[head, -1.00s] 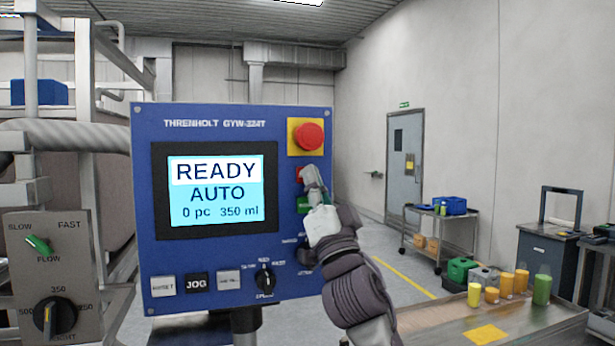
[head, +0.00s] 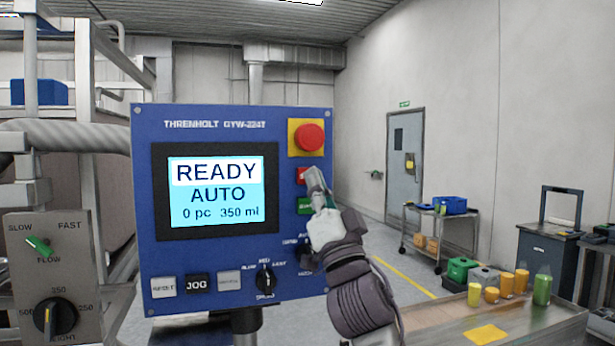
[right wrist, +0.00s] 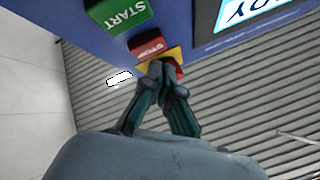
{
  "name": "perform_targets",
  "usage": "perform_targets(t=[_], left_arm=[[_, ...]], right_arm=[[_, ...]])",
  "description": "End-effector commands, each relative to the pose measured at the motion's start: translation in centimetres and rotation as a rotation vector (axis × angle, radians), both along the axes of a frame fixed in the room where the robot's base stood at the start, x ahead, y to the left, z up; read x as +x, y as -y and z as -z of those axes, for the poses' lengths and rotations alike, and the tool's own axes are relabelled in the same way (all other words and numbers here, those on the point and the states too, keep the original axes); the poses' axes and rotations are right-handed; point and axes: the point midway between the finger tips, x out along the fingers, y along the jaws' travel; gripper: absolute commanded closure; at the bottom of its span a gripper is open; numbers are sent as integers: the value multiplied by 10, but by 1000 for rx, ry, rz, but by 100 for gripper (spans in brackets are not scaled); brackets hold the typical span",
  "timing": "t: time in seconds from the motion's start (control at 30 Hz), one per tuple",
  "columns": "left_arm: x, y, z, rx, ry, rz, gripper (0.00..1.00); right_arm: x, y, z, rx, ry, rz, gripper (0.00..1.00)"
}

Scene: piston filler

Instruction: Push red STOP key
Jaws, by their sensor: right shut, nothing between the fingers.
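The red STOP key (head: 300,175) is on the blue control panel (head: 230,112), below the red mushroom button (head: 309,137) on its yellow plate and above the green START key (head: 302,206). My right gripper (head: 314,173) is shut and empty, its tips in front of the STOP key's right part. In the right wrist view the STOP key (right wrist: 147,46) shows with its lettering, and the shut fingertips (right wrist: 162,69) appear beside it, over the yellow plate. Contact with the key cannot be told. My left gripper is not in view.
The panel screen (head: 214,190) reads READY, AUTO, 0 pc, 350 ml. A rotary selector (head: 265,280) and small keys, including JOG (head: 197,284), sit along the panel's bottom. A table (head: 530,325) with jars stands at the lower right.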

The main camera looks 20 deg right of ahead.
Motion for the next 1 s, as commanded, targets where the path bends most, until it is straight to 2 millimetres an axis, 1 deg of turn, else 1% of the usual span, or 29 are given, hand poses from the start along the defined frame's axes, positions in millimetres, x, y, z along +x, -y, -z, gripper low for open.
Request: perform_targets(t=[0.4, 0.5, 0.63, 1.0], left_arm=[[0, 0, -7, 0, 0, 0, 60], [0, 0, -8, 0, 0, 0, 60], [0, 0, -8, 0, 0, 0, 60], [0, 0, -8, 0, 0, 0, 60]], right_arm=[[-39, 2, -1, 0, 1, 0, 100], [-46, 2, 0, 1, 1, 0, 100], [-49, 2, 0, -1, 0, 1, 100], [-49, 2, 0, 0, 0, 0, 100]])
